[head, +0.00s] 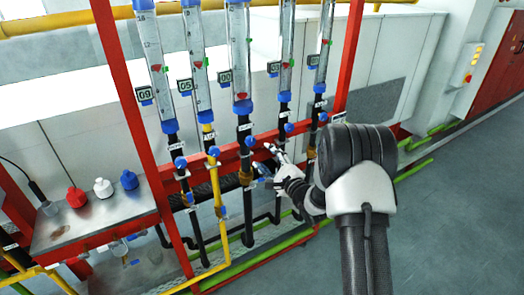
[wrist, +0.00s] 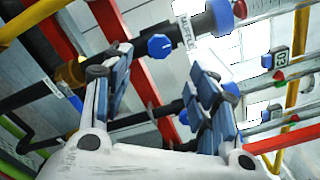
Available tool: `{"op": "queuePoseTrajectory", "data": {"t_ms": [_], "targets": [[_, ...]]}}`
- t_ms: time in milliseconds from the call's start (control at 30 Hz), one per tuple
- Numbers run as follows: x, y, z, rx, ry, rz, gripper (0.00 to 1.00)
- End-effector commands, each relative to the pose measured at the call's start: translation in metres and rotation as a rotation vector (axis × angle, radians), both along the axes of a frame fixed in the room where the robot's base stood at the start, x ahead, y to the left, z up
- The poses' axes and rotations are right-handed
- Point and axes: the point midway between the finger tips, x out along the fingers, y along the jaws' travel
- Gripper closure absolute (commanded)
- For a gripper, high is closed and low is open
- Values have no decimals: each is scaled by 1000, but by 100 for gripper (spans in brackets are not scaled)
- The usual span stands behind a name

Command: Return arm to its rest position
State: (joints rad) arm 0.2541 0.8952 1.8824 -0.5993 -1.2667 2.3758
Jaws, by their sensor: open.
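My gripper (head: 268,166) is at the end of my arm, which reaches from the right toward the flowmeter rack. It is open in front of the lower pipes, near the third and fourth tubes from the left. In the wrist view my gripper (wrist: 162,62) shows its two blue-padded fingers spread apart with nothing held. A blue valve knob (wrist: 160,46) on a black pipe appears between the fingertips. I cannot tell how far it is from them. My arm hides part of the rack's lower right.
The red frame (head: 133,120) holds several clear flowmeter tubes (head: 241,50) with blue fittings and valves. A metal shelf (head: 90,225) at left carries red, white and blue bottles (head: 129,180). A control box (head: 467,65) is at upper right. Grey floor (head: 460,205) at right is clear.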

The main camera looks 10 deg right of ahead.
Motion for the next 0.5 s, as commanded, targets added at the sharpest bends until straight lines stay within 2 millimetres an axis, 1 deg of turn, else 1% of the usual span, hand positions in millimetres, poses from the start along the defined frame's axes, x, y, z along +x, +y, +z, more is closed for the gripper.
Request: {"op": "queuePoseTrajectory", "data": {"t_ms": [133, 233, 367, 400, 467, 500], "targets": [[1, 0, 3, -20, 1, -5, 46], [2, -1, 16, -120, 8, -29, 46], [-5, -7, 45, -392, 48, -80, 46], [-11, -9, 55, -492, 68, -93, 46], [-24, -13, 68, -642, 105, -104, 46], [-35, -15, 76, -737, 134, -105, 46]]}}
